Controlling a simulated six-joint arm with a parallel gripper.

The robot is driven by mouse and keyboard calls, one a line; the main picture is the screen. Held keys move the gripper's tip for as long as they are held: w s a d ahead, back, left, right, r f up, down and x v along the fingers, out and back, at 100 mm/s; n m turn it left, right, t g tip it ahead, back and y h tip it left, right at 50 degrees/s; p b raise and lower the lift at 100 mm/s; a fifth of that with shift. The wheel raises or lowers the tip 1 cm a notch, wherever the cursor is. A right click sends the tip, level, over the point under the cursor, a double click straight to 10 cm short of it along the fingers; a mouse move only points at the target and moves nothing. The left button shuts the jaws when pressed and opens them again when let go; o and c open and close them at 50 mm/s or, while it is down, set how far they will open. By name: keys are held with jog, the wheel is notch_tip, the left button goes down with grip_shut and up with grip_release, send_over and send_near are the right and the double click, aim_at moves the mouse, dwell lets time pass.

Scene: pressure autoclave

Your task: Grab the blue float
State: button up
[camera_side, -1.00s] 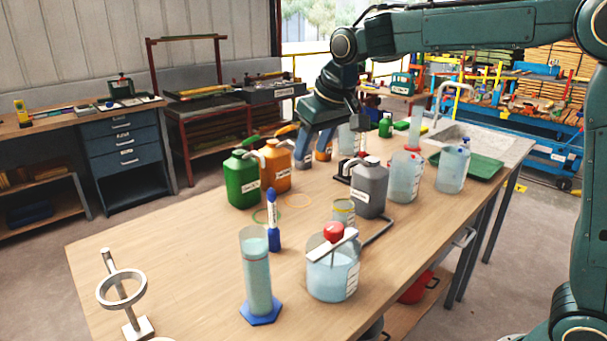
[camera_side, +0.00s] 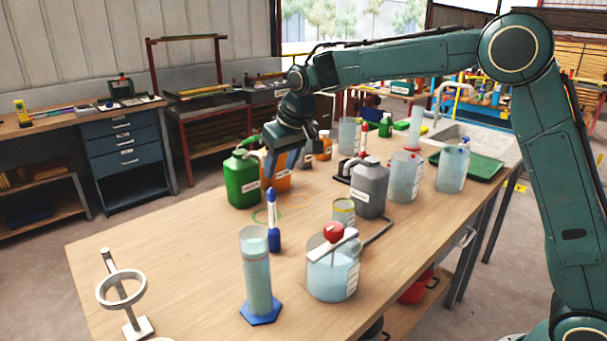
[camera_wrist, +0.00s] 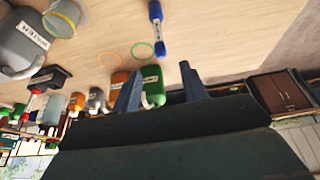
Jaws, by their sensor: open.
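The blue float (camera_side: 273,222) stands upright on the wooden bench, with a blue top, a pale labelled middle and a wider blue base. It also shows in the wrist view (camera_wrist: 157,30), above the gap between the fingers. My gripper (camera_side: 283,168) is open and empty, with its blue fingers pointing down in front of the orange jug. It is above and behind the float, apart from it. In the wrist view both fingers (camera_wrist: 160,68) show spread apart. The jaws partly hide the orange jug in the side view.
A green jug (camera_side: 242,181) and an orange jug (camera_side: 277,181) stand behind the float. A tall cylinder (camera_side: 257,280) and a red-capped jar (camera_side: 332,270) are in front. A grey jug (camera_side: 369,190) is to the right.

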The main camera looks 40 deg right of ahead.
aim_at(273, 190)
jog(key=shift+x, duration=2.85)
jog(key=shift+w+f, duration=0.1)
jog(key=shift+x, duration=2.4)
jog(key=shift+c, duration=0.4)
grip_shut()
